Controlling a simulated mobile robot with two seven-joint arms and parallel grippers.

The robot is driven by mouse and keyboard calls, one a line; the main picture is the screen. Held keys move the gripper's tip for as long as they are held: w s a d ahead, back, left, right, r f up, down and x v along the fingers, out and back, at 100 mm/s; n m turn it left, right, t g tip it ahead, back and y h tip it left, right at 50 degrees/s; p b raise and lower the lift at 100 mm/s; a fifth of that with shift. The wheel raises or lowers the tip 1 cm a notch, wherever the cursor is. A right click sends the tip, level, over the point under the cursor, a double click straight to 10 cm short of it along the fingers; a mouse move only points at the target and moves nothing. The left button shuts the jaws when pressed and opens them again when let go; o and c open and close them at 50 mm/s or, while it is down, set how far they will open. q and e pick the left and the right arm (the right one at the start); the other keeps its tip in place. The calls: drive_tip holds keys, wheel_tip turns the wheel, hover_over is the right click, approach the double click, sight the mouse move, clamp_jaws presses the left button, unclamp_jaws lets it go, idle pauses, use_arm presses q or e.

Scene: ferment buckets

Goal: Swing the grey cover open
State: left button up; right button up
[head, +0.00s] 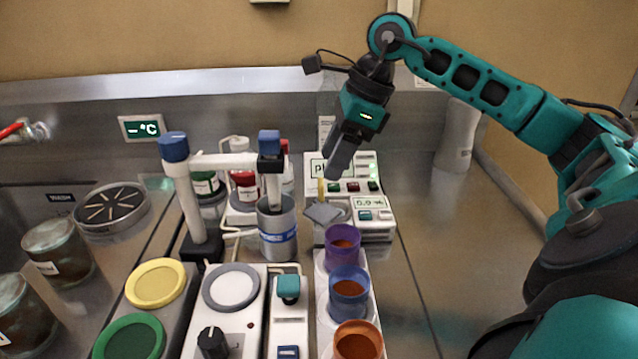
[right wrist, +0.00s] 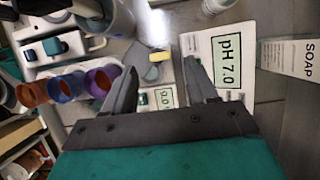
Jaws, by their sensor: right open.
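A small grey cover (head: 322,212) sits on the front left part of the white meter with the percent display (head: 375,208). It looks tilted, and a yellow tab (head: 321,187) stands at its back edge. In the right wrist view the grey cover (right wrist: 146,66) and the yellow tab (right wrist: 160,57) lie just beyond the fingertips. My right gripper (head: 335,172) is open and empty, pointing down above and slightly behind the cover, apparently apart from it. In the right wrist view its two fingers (right wrist: 160,80) are spread. My left gripper is not in view.
Purple (head: 342,258), blue (head: 349,290) and orange (head: 357,343) cups stand in a row in front of the meter. The steel counter at right (head: 450,260) is clear.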

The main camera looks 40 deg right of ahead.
sight(321, 181)
drive_tip(key=x, duration=0.6)
drive_tip(key=shift+c, duration=0.2)
clamp_jaws()
drive_tip(key=shift+r, duration=0.1)
